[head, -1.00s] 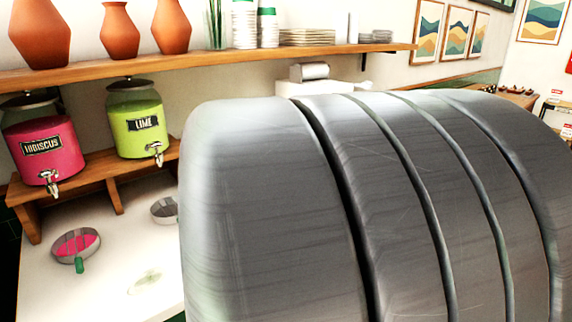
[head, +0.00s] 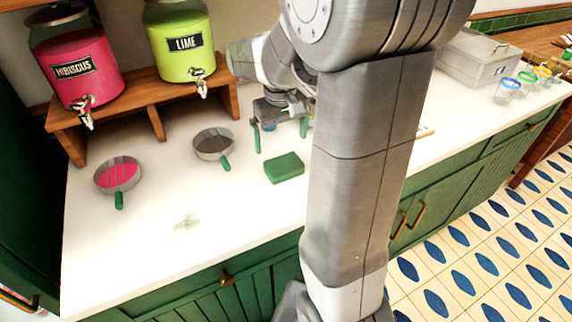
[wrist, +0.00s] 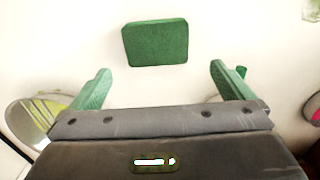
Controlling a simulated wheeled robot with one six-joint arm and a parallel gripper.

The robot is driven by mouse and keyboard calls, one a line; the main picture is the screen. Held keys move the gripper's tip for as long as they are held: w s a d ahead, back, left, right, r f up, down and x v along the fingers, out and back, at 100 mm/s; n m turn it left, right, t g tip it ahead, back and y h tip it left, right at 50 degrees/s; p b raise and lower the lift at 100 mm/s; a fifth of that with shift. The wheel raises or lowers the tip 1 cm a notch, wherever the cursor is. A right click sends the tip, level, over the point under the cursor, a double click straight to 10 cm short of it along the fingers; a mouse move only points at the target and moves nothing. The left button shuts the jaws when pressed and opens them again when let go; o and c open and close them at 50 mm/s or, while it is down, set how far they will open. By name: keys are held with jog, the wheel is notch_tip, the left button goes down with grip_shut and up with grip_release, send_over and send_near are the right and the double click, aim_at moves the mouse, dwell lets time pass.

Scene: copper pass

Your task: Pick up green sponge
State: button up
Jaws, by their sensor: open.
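The green sponge (head: 285,168) lies flat on the white counter, right of the grey pan and left of my arm in the head view. In the wrist view the sponge (wrist: 155,42) is at the top centre, ahead of the fingertips and about midway between them. My gripper (wrist: 155,82) is open and empty, its two green fingers spread wider than the sponge. In the head view my gripper (head: 280,140) hangs over the counter behind the sponge, apart from it. Part of the gripper is hidden by my arm.
A pan with pink liquid (head: 118,175) and a grey pan (head: 212,144) stand left of the sponge. The hibiscus dispenser (head: 75,62) and lime dispenser (head: 180,45) stand on a wooden riser (head: 150,112). Bare counter lies before the sponge.

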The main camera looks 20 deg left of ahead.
aim_at(284, 163)
notch_tip(284, 163, down, 3)
jog(key=shift+d+f, duration=0.2)
jog(key=shift+f, duration=1.15)
jog(key=shift+d+f, duration=0.15)
jog(key=shift+f, duration=1.15)
jog(key=c, duration=0.9)
jog(key=shift+o, duration=0.2)
notch_tip(284, 163, up, 10)
jog(key=shift+o, duration=0.7)
